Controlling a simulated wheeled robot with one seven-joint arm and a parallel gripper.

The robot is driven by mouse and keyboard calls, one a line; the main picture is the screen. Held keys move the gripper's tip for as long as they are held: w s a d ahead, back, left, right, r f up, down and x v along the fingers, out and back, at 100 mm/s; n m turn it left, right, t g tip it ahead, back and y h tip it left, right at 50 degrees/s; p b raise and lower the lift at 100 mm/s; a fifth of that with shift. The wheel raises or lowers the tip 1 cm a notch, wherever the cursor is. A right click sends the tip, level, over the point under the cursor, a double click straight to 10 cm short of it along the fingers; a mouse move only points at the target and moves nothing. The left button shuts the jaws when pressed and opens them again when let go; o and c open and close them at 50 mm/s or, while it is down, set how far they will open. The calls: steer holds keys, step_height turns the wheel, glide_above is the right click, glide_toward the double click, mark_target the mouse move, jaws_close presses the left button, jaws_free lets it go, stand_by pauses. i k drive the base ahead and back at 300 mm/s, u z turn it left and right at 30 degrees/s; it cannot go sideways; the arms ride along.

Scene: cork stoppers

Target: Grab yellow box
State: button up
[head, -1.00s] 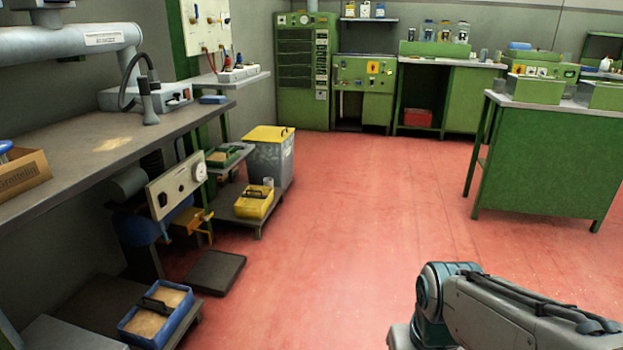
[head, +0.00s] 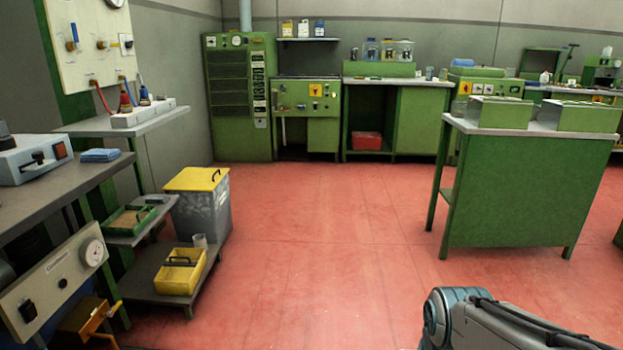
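A small yellow box (head: 180,271) with a dark handle across its top sits on a low dark platform (head: 150,290) at the lower left in the head view. A clear cup (head: 199,241) stands just behind it. A grey bin with a yellow lid (head: 198,181) stands behind the platform. A link of my arm shows at the bottom right, well apart from the yellow box. My gripper is outside the view.
A green tray (head: 130,220) sits on a small shelf left of the bin. A workbench (head: 60,190) runs along the left. A green cabinet table (head: 525,190) stands at the right. The red floor (head: 320,250) between them is clear.

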mark_target(180, 275)
steer(key=z, duration=0.05)
steer(key=i, duration=1.6)
steer(key=u, duration=0.5)
steer(key=i, duration=1.35)
steer(key=u, duration=1.85)
steer(key=i, duration=0.9)
steer(key=u, duration=0.7)
